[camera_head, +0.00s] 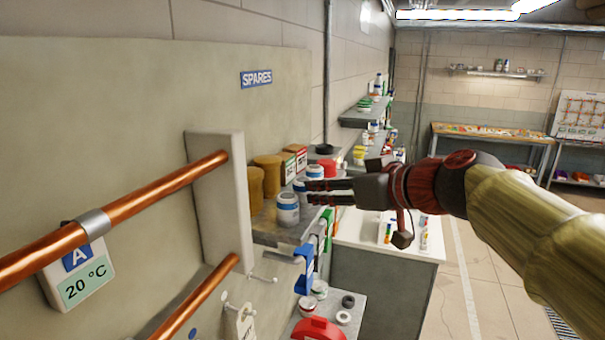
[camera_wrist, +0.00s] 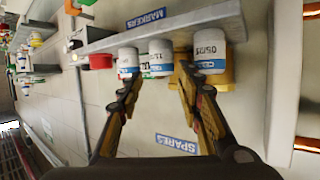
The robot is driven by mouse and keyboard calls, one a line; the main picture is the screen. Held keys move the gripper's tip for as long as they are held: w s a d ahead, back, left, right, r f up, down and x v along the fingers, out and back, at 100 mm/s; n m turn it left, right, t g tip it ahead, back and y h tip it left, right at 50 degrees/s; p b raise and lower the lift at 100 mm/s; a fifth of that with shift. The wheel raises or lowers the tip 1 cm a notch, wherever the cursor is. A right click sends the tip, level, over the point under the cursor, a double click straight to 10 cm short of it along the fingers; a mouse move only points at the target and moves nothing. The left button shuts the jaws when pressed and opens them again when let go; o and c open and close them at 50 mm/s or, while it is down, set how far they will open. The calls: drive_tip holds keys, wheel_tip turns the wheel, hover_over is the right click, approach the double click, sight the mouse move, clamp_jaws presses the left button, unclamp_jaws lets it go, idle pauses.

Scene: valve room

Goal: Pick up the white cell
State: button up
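Three white cells with blue bands stand in a row on the grey spares shelf. In the head view, the nearest cell (camera_head: 288,209) is plain to see, the middle cell (camera_head: 300,188) is partly behind my fingers, and the far cell (camera_head: 314,171) shows above them. My gripper (camera_head: 311,192) reaches in from the right, open and empty. The wrist view is turned. There the middle cell (camera_wrist: 160,58) lies ahead between my open fingertips (camera_wrist: 158,78), with one cell (camera_wrist: 128,62) to its left and another cell (camera_wrist: 209,50) to its right. I cannot tell whether a fingertip touches any cell.
Orange-brown canisters (camera_head: 257,188) stand behind the cells against the wall. A white panel with copper pipes (camera_head: 205,167) stands left of the shelf. Blue hooks (camera_head: 304,270) hang below its front edge. A counter (camera_head: 395,238) lies beyond.

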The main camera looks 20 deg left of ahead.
sight(303, 180)
drive_tip(key=p+x, duration=0.1)
drive_tip(key=x, duration=0.1)
drive_tip(key=r+x, duration=0.1)
drive_tip(key=x, duration=0.2)
drive_tip(key=p+x, duration=0.1)
drive_tip(key=x, duration=0.2)
drive_tip(key=shift+w+a+r+p, duration=0.25)
drive_tip(key=shift+a+p, duration=0.1)
drive_tip(key=shift+a, duration=0.15)
drive_tip(key=shift+s+d, duration=0.1)
drive_tip(key=shift+s, duration=0.1)
drive_tip(key=shift+c, duration=0.4)
drive_tip(key=c, duration=0.8)
